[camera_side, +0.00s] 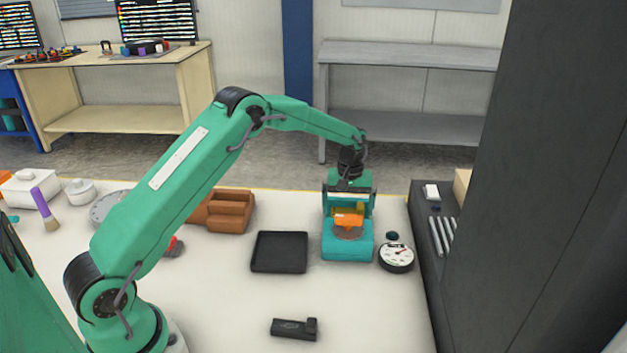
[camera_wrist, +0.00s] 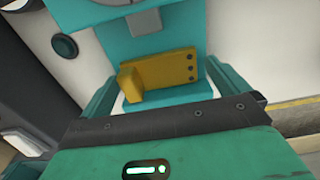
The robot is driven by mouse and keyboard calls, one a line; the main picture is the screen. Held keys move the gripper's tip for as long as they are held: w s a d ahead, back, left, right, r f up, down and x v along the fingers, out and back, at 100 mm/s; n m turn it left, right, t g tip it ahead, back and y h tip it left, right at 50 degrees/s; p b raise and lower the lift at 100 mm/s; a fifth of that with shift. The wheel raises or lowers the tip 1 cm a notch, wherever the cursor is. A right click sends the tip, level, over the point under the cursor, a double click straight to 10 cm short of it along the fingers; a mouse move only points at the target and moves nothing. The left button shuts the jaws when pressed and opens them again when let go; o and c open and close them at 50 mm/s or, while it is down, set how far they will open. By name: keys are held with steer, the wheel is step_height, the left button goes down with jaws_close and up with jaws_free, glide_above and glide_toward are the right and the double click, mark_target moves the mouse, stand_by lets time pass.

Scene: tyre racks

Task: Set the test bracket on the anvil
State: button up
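The test bracket shows in the wrist view as a yellow L-shaped piece (camera_wrist: 165,75) with dark holes, against a teal body. In the side view a yellow part (camera_side: 351,209) and an orange part (camera_side: 348,220) sit low between my fingers; I cannot tell whether both are the bracket. Beneath them is a brown round anvil (camera_side: 348,233) on a teal stand (camera_side: 347,250). My gripper (camera_side: 348,205) points down over the stand. In the wrist view its teal fingers (camera_wrist: 160,85) stand on both sides of the bracket, seemingly apart from it. The bracket's underside contact is hidden.
A round dial gauge (camera_side: 396,257) stands close at the stand's right. A black tray (camera_side: 279,252) lies to its left, with a brown stepped block (camera_side: 228,211) behind. A small black device (camera_side: 294,328) lies in front. A dark cabinet (camera_side: 540,180) bounds the right. The front table is mostly clear.

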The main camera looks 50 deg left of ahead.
mark_target(348, 212)
step_height(348, 212, up, 12)
steer(key=shift+r, duration=0.15)
stand_by(0.7)
stand_by(0.5)
steer(key=s+d+r+m+t, duration=0.1)
steer(key=s+d+r+m, duration=0.1)
steer(key=s+r, duration=0.6)
steer(key=s+d+r+m+t, duration=0.25)
steer(key=s+r, duration=0.35)
steer(key=s, duration=0.3)
steer(key=s+d+f+m+t, duration=0.1)
steer(key=s+f+m, duration=0.1)
steer(key=s, duration=0.7)
steer(key=s+d+f+m+t, duration=0.1)
steer(key=s+f+m, duration=0.1)
steer(key=s, duration=0.8)
steer(key=shift+s, duration=0.3)
